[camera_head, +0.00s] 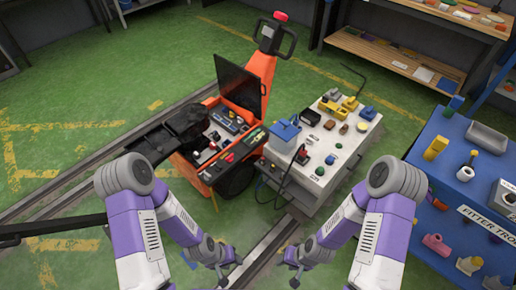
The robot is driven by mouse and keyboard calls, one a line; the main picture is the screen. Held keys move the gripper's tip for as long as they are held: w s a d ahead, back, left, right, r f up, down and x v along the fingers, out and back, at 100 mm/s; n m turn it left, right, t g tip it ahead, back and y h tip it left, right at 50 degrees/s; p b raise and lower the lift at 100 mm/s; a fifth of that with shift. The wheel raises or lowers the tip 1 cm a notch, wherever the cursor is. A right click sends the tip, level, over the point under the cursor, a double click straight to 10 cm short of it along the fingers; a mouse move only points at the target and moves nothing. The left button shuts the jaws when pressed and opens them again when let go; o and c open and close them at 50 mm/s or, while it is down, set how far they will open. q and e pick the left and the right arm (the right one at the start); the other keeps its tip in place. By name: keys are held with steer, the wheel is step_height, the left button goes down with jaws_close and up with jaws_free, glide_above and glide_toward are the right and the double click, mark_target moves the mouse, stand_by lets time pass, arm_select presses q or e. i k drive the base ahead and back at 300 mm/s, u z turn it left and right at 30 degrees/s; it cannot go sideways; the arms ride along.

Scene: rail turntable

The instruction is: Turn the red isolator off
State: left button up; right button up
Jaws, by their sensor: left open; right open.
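Small red parts show in the open compartment of the orange machine (259,67), among them a red piece (229,157) near its front edge. Another dark and red part (302,155) sits at the left side of the white bench, by a black cable. They are too small to tell which is the red isolator or how it is set. My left gripper (230,270) is open and empty at the lower middle, in front of the machine. My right gripper (290,271) is open and empty just right of it, in front of the white bench. Both are apart from everything.
The white bench (338,165) bears a blue box (284,135), yellow parts and several knobs. A black lid (238,86) stands open on the machine. A blue fitter trolley (448,205) is at right, wooden shelves (392,58) behind. Rails (60,190) cross the green floor.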

mark_target(230, 159)
steer(key=z, duration=0.1)
steer(key=i, duration=1)
steer(key=u, duration=0.7)
